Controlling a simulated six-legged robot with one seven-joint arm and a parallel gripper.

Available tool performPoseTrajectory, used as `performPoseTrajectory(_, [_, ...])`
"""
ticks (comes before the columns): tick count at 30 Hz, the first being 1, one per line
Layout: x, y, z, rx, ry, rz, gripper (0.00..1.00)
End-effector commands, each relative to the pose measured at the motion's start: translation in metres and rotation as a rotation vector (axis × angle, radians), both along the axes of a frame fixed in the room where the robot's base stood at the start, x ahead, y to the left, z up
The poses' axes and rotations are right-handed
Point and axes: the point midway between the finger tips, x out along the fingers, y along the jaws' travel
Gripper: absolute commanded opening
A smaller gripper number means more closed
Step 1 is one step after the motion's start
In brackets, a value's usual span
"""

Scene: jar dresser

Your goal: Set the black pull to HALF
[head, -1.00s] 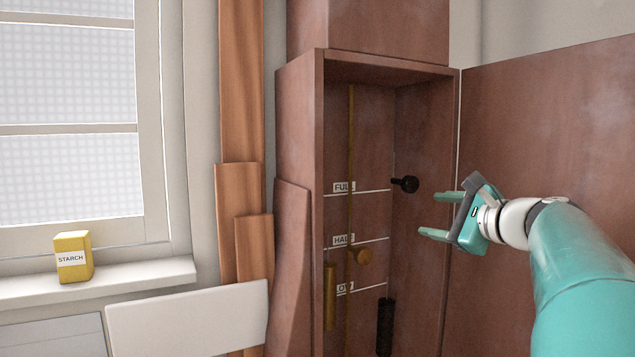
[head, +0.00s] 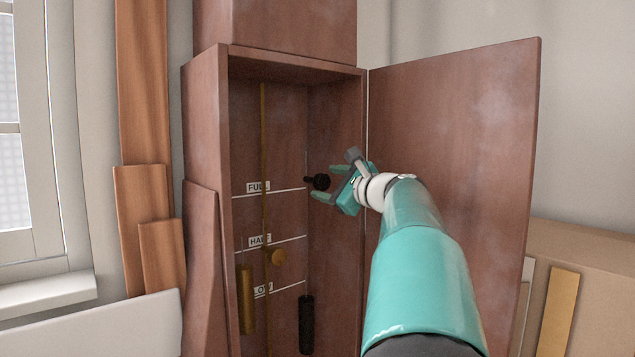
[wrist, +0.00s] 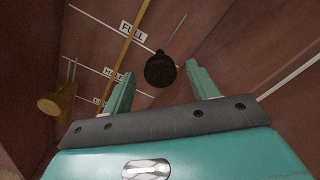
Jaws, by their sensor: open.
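The black pull (head: 318,182) is a dark round knob on a short stem inside the tall reddish-brown case. In the wrist view the pull (wrist: 160,70) lies ahead of and between my fingertips. My gripper (head: 322,181) is open, with its teal fingers to either side of the pull; I cannot tell whether they touch it. It also shows in the wrist view (wrist: 163,80). The HALF line (head: 260,241) and the LOW line (head: 263,290) are lower on the back panel.
A brass cylinder (head: 246,300) and a black cylinder (head: 306,325) hang low in the case. The open door (head: 450,150) stands to the right of my arm.

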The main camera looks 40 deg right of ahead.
Motion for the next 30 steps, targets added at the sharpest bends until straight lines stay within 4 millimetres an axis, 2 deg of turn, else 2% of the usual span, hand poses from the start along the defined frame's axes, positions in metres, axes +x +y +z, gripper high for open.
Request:
performPoseTrajectory(3, [0.022, -0.002, -0.001, 0.000, 0.001, 0.004, 0.59])
performPoseTrajectory(7, [0.037, -0.004, -0.001, -0.001, 0.001, 0.004, 0.59])
performPoseTrajectory(17, [0.043, -0.004, 0.000, -0.001, 0.000, 0.003, 0.59])
performPoseTrajectory(18, [0.043, -0.004, 0.000, -0.001, 0.000, 0.003, 0.57])
performPoseTrajectory(27, [0.043, -0.004, 0.000, -0.001, 0.000, 0.003, 0.00])
performPoseTrajectory(30, [0.043, -0.004, -0.001, 0.000, 0.000, 0.003, 0.00])
